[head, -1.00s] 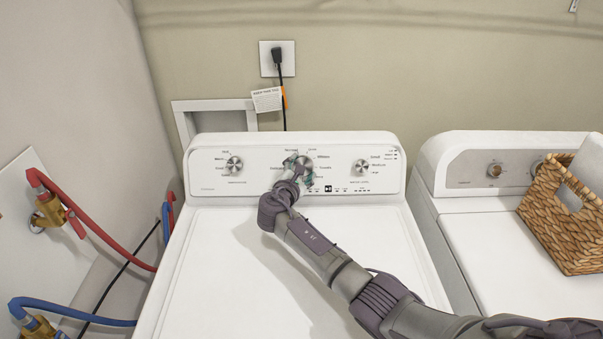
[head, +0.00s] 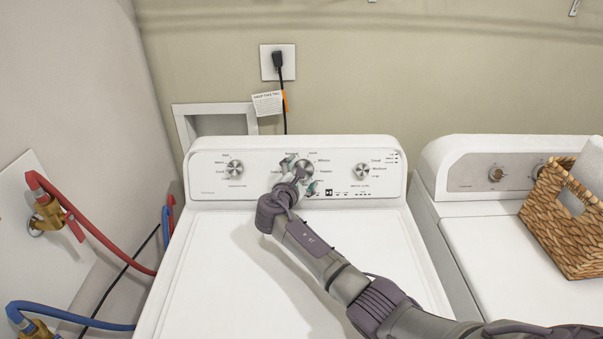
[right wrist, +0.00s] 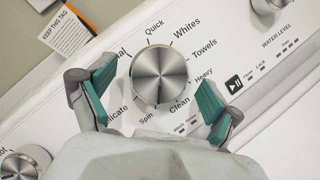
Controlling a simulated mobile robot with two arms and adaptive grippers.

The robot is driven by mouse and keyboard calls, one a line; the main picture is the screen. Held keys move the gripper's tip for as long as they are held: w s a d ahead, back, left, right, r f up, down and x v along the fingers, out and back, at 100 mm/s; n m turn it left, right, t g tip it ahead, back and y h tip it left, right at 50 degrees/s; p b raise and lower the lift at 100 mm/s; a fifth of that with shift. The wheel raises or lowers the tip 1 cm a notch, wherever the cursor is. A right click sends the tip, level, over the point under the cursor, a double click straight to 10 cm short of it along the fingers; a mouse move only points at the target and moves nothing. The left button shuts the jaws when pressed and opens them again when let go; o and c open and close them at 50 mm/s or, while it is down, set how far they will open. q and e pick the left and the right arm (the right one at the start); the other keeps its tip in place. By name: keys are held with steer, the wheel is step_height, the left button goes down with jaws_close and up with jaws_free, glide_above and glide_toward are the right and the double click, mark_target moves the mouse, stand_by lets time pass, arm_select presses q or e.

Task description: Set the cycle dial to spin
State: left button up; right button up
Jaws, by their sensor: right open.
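The cycle dial (head: 304,166) is the round brushed-metal knob in the middle of the washer's control panel (head: 208,186). In the right wrist view the dial (right wrist: 159,74) is fully visible, ringed by labels including Quick, Whites, Towels, Heavy, Clean, Spin and Delicate. The Spin label (right wrist: 146,118) is at its lower edge. I cannot tell which label the dial points to. My right gripper (head: 299,175) is open at the dial; it also shows in the right wrist view (right wrist: 157,80). Its teal-padded fingers stand either side of the knob, with visible gaps. My left gripper is not in view.
Smaller knobs flank the dial, one at left (head: 234,169) and one at right (head: 361,171). A second machine (head: 470,235) with a wicker basket (head: 565,230) stands at right. Red (head: 100,237) and blue (head: 80,313) hoses run along the left wall.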

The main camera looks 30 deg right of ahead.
steer(key=v, duration=1.2)
